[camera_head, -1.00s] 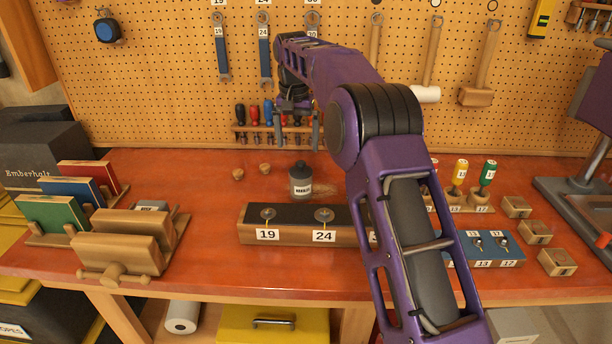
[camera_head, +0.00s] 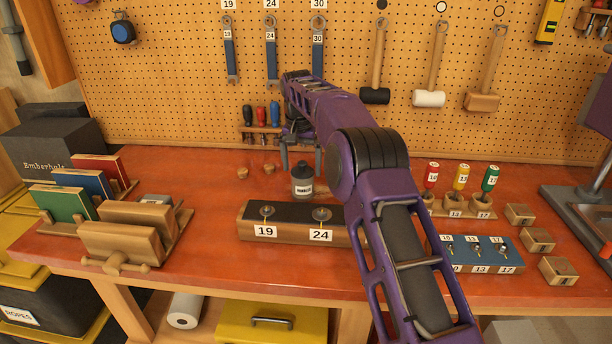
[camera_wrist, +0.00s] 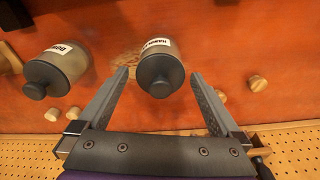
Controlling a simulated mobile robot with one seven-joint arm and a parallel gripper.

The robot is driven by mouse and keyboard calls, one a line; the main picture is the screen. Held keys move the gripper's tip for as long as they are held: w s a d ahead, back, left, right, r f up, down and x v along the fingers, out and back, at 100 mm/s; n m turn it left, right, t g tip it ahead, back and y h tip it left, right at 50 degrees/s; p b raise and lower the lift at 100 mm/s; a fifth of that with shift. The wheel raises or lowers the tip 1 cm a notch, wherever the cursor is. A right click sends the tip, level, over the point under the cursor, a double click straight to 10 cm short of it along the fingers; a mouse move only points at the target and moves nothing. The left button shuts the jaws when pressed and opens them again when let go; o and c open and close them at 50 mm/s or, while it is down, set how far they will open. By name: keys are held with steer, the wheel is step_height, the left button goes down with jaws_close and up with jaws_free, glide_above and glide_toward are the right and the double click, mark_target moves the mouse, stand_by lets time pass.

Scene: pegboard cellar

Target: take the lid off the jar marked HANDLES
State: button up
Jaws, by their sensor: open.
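The jar marked HANDLES (camera_head: 303,189) stands upright on the red-brown bench in the head view. Its label is small but looks like HANDLES. Its dark lid (camera_wrist: 160,68) with a round knob is on, seen from above in the wrist view. My gripper (camera_head: 302,158) is open just above the jar. In the wrist view my gripper (camera_wrist: 159,75) has one finger on each side of the lid, with gaps, and holds nothing. A second lidded jar (camera_wrist: 62,66), label partly readable, stands to the left there; my arm seems to hide it in the head view.
Small wooden knobs (camera_head: 243,172) lie left of the jar. A wooden block marked 19 and 24 (camera_head: 290,231) sits in front. A screwdriver rack (camera_head: 262,130) and pegboard (camera_head: 180,60) are behind. A book rack and clamp (camera_head: 125,240) stand at left.

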steer(key=c, duration=1.2)
